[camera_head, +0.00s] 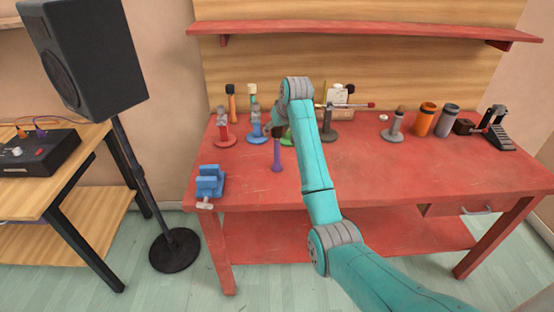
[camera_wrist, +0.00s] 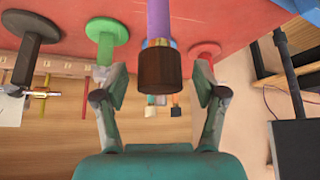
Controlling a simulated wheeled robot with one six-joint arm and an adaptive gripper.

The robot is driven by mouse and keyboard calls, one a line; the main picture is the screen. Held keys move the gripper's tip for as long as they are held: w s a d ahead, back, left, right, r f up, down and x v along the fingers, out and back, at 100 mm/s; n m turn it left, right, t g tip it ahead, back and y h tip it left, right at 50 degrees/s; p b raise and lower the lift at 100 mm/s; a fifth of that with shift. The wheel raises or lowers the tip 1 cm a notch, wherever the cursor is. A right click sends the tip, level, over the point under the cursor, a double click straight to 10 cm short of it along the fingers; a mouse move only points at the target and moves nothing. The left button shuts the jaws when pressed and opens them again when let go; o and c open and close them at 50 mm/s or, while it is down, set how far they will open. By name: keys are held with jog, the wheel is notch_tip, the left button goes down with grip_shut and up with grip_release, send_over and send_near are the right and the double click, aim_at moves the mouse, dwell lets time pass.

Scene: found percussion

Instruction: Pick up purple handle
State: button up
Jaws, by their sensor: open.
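The purple handle (camera_head: 277,157) stands about upright near the front of the red workbench, left of centre, with a dark brown head at its top end. In the wrist view the purple handle (camera_wrist: 158,20) runs off the top edge, and the brown head (camera_wrist: 160,70) is in the middle. My gripper (camera_wrist: 158,82) is open, with one finger on each side of the brown head and a gap on both sides. In the head view my gripper (camera_head: 277,129) is at the handle's upper end, partly hidden by my arm.
Red (camera_head: 225,129) and blue (camera_head: 256,126) stands are behind the handle; a green one (camera_head: 287,136) is partly covered by my arm. A blue vise (camera_head: 209,182) sits at the front left edge. Orange (camera_head: 425,119) and grey cups stand right. The bench's right front is clear.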

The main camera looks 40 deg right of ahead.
grip_shut()
